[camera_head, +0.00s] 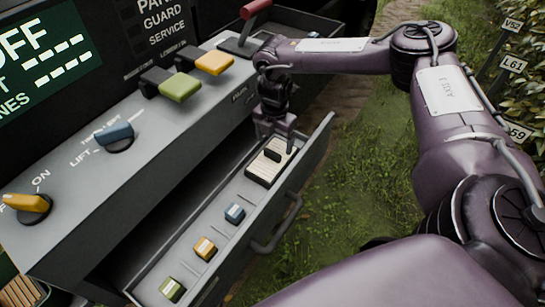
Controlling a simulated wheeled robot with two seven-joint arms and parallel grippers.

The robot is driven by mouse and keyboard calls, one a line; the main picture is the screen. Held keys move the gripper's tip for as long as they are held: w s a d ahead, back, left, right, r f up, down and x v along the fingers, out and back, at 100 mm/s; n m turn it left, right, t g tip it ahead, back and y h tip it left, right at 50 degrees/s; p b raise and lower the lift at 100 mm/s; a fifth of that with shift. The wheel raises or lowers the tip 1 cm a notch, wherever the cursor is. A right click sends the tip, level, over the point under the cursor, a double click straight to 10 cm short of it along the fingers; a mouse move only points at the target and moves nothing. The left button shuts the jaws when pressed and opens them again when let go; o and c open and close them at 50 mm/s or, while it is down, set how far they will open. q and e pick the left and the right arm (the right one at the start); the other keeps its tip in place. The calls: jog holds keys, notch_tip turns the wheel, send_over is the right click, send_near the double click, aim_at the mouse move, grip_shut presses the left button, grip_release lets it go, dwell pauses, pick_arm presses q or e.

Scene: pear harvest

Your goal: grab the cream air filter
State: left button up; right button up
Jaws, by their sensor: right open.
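The cream air filter (261,174) is a ribbed block with a dark handle on top. It lies at the far end of the open drawer (150,262). My right gripper (275,138) is open and points down just above the filter, close to its handle. The view does not show clearly whether the fingers touch the handle. My left gripper is not in view.
A blue piece (235,213), an orange piece (205,248) and a green piece (172,289) lie nearer in the drawer. The drawer handle (278,226) faces the grass. A control panel (95,150) with coloured levers stands above the drawer at left.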

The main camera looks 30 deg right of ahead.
aim_at(273, 152)
jog(key=f, duration=0.4)
jog(key=shift+w+a+f+p, duration=0.2)
jog(key=shift+f+p, duration=0.1)
jog(key=shift+f, duration=0.1)
jog(key=c, duration=1.4)
